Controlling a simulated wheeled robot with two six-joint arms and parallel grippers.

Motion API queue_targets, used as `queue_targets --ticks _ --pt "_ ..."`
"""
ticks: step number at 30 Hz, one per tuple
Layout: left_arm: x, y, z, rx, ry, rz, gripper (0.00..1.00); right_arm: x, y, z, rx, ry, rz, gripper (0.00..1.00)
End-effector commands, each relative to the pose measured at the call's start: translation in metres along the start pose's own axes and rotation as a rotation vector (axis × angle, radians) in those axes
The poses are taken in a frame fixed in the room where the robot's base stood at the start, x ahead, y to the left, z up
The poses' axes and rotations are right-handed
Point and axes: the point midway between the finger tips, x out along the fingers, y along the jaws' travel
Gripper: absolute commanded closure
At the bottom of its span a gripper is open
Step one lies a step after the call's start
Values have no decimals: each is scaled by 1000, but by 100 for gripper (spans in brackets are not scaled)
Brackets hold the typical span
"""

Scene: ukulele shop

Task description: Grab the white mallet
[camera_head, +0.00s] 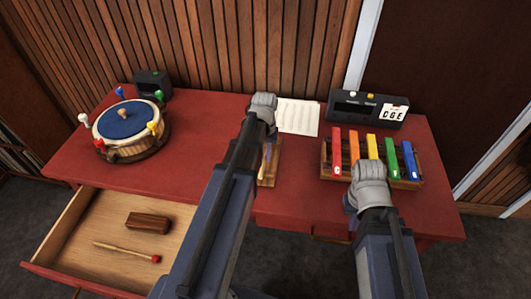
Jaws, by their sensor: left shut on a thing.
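No white mallet shows clearly. My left gripper (263,105) is shut above a small wooden stand (270,175) on the red table; what it grips is hidden by the hand. A thin blue and orange piece shows between that gripper and the stand, partly behind my arm. My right gripper (368,178) is low in front of the color bar instrument (420,181); its fingertips are hidden. A mallet with a red head (155,258) lies in the open drawer (75,232).
A round drum with a blue top (124,122) and colored pegs stands at the left. A dark box (153,84) is behind it. A white sheet (298,117) and a black device (368,108) are at the back. A brown block (148,222) lies in the drawer.

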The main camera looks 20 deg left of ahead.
Motion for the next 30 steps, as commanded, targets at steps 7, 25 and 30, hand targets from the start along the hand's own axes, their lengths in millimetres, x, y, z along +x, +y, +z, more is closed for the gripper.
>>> queue_targets --ticks 7,25,30 --pt "-22 0 0 0 0 0 100 -21 2 1 0 0 0 100" --pt "-99 0 0 0 0 0 100 -98 9 6 0 0 0 100" --pt "-99 0 0 0 0 0 100 -99 9 6 0 0 0 100"
